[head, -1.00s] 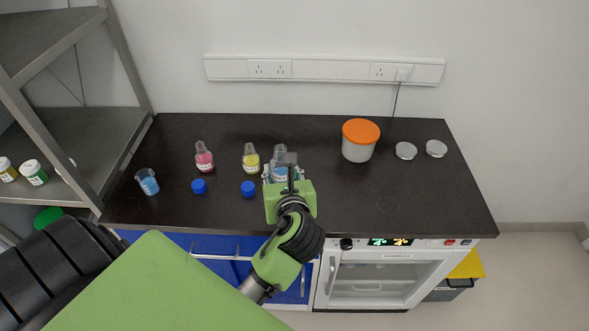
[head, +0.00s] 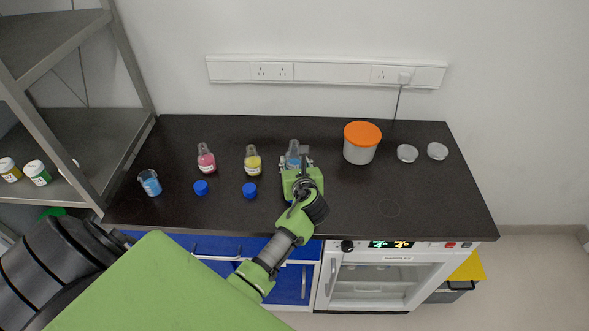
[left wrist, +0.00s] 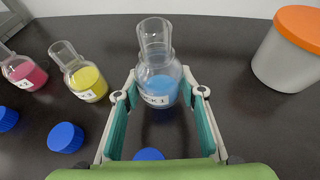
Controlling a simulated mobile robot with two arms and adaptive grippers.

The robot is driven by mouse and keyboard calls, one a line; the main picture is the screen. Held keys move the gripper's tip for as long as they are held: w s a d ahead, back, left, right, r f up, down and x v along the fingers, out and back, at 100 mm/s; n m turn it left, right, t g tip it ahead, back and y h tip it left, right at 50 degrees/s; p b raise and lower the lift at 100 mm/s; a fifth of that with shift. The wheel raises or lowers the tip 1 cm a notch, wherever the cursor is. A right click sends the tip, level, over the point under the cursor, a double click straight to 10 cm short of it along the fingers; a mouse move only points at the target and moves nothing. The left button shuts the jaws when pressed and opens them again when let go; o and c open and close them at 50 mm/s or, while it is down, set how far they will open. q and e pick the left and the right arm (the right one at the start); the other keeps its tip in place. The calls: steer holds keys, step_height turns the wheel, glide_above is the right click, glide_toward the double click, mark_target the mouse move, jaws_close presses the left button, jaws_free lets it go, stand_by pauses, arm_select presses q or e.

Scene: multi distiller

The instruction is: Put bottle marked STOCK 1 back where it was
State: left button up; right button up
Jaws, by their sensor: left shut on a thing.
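The bottle with blue liquid (head: 294,152) is in my left gripper (head: 297,163), at the right end of the row of bottles. In the left wrist view the bottle (left wrist: 158,80) stands upright between the two fingers of the left gripper (left wrist: 158,97), and its label is partly readable, ending in "CK 1". The gripper is shut on it. Whether its base touches the counter is hard to tell. A blue cap (left wrist: 149,154) shows just below it in the left wrist view. My right gripper is not in view.
A pink bottle (head: 206,160) and a yellow bottle (head: 252,161) stand to the left, with blue caps (head: 201,187) (head: 250,190) in front. A beaker (head: 150,183) is further left. An orange-lidded tub (head: 361,143) and two clear dishes (head: 407,153) (head: 437,151) are to the right.

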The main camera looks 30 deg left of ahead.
arm_select(q)
step_height(320, 180, down, 2)
steer(key=shift+f, duration=0.45)
steer(key=shift+f, duration=0.15)
steer(key=o, duration=1.3)
